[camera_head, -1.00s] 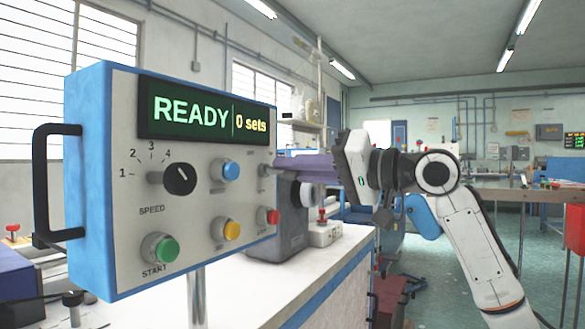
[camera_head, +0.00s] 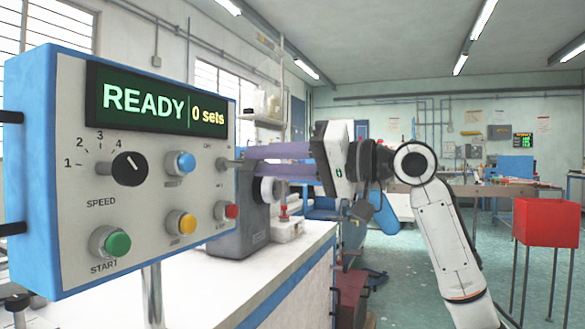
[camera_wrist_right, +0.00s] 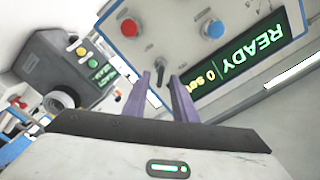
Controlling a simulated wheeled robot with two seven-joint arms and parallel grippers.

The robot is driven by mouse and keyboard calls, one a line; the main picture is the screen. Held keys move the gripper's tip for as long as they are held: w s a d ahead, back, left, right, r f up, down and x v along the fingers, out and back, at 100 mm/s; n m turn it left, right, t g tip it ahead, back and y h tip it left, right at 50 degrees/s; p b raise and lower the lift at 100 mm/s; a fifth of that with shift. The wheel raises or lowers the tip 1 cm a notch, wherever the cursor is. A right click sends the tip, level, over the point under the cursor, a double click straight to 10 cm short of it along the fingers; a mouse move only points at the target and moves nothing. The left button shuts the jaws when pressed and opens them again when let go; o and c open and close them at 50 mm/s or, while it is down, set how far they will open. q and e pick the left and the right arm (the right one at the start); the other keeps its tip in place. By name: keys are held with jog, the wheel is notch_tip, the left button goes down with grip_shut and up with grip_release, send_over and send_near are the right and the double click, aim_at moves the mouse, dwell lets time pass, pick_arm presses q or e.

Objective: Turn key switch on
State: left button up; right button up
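The control panel (camera_head: 58,130) is a blue-edged box with a light face and a green screen reading READY, 0 sets. The small grey key switch (camera_head: 225,164) sits at the right of its face, above the red button (camera_head: 231,211). My right gripper (camera_head: 247,161) has two purple fingers pointing left at the key switch. My left gripper is not in view.
The panel also carries a black speed knob (camera_head: 130,168), a green start button (camera_head: 117,244), a blue button (camera_head: 186,162) and a yellow button (camera_head: 187,224). A grey machine (camera_head: 240,238) stands behind on the white bench (camera_head: 205,285). A red bin (camera_head: 547,222) stands right, with open floor before it.

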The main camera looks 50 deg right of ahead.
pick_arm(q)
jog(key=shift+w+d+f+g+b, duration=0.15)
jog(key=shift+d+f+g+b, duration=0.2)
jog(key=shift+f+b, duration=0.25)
pick_arm(e)
jog(key=v, duration=0.7)
